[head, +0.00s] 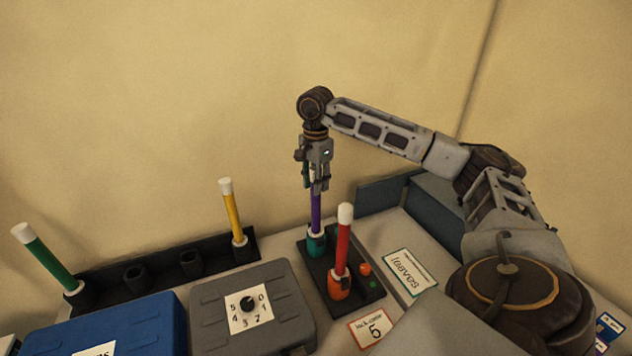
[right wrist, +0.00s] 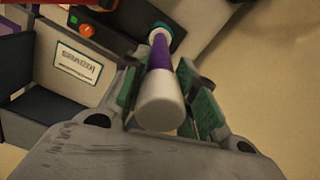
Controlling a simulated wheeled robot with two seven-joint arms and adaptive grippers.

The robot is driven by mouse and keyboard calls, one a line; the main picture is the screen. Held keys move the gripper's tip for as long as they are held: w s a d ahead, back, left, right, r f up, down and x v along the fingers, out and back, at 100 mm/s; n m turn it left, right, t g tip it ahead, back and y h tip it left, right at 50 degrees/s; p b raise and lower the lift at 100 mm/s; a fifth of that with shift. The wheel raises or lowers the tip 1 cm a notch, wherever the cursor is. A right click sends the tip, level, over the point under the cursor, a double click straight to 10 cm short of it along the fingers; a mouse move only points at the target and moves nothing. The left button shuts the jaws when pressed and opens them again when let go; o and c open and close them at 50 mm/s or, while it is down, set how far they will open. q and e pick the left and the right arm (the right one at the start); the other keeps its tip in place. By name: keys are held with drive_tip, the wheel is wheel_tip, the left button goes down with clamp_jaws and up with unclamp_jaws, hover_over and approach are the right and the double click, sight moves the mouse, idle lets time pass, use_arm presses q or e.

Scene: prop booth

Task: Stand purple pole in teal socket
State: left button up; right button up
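The purple pole (head: 316,212) stands upright with its lower end at the teal socket (head: 316,243) and appears to be in it. In the right wrist view the pole (right wrist: 166,60) runs from its white top end, near the camera, down to the teal socket (right wrist: 161,32). My right gripper (head: 318,187) is around the upper part of the pole. Its green-padded fingers (right wrist: 160,90) are on both sides, with a small gap showing by the pole, so it looks open. My left gripper is not in view.
A red pole (head: 343,248) stands in an orange socket (head: 340,284) close in front. A black rack (head: 160,268) holds green (head: 45,254) and yellow (head: 232,215) poles.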

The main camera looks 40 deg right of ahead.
drive_tip(key=o, duration=0.5)
drive_tip(key=shift+c, duration=0.2)
drive_tip(key=shift+r, duration=0.1)
drive_tip(key=shift+r, duration=5.8)
drive_tip(key=shift+r, duration=0.1)
